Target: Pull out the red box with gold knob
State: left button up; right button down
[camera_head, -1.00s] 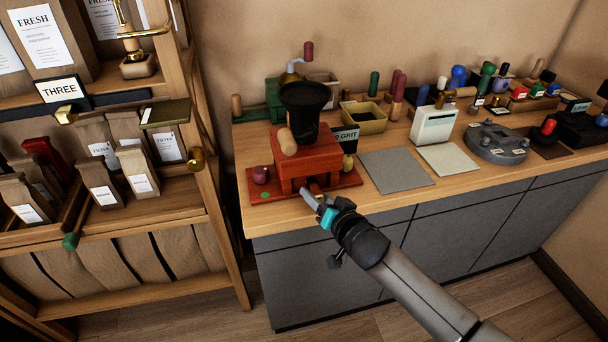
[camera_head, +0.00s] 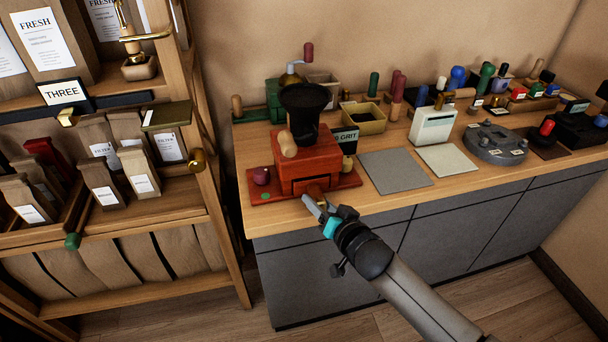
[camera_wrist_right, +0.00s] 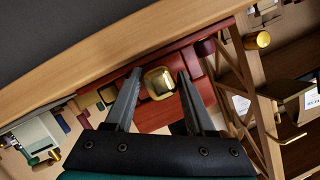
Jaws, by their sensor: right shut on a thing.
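The red grinder (camera_head: 306,155) stands on its red base plate on the counter, with a black hopper (camera_head: 304,100) on top. The red box (camera_head: 298,186) is low in its front face, and its gold knob (camera_head: 316,190) shows just past my right fingertips. My right gripper (camera_head: 319,204) reaches in from the lower right and is shut on the gold knob. In the right wrist view the gold knob (camera_wrist_right: 159,82) sits between the two grey fingers (camera_wrist_right: 158,90), with red surfaces behind it. My left gripper is not in view.
The wooden counter (camera_head: 262,219) carries a grey mat (camera_head: 395,171), a pale mat (camera_head: 448,159) and a white box (camera_head: 433,125) right of the grinder. A shelf (camera_head: 170,205) with paper bags stands to the left. The floor in front is clear.

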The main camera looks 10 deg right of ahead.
jog(key=shift+s+f, duration=0.1)
jog(key=shift+s, duration=0.1)
jog(key=s+p, duration=0.5)
jog(key=s, duration=0.8)
jog(key=shift+d, duration=0.25)
dwell(1.0)
